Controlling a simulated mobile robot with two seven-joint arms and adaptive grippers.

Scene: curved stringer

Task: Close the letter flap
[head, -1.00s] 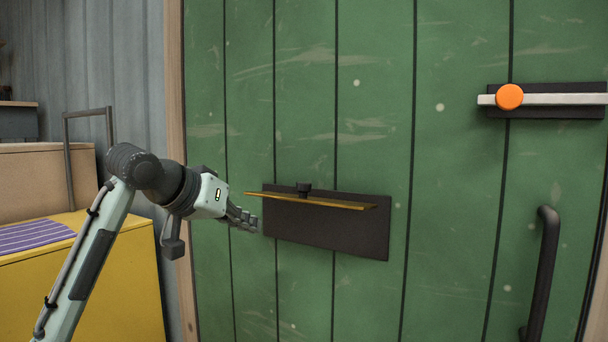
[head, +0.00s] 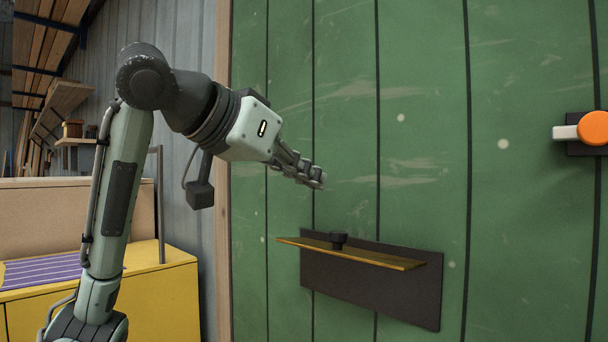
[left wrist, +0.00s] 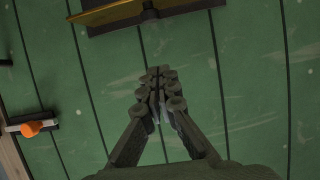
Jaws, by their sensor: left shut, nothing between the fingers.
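The letter flap (head: 350,253) is a thin brass-coloured plate that sticks out from a dark backing plate (head: 370,290) on the green door. It stands open, roughly level, with a small black knob (head: 338,240) on it. In the left wrist view the flap (left wrist: 105,12) is at the top edge. My left gripper (head: 318,180) is shut and empty. It is in front of the door, above the flap and apart from it. It also shows in the left wrist view (left wrist: 158,75), fingers together. My right gripper is not in view.
The green door (head: 420,120) fills the right side. An orange knob on a latch bar (head: 593,128) is at the right; it also shows in the left wrist view (left wrist: 32,128). A yellow cabinet (head: 160,300) with a striped purple cloth (head: 40,269) stands at the left.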

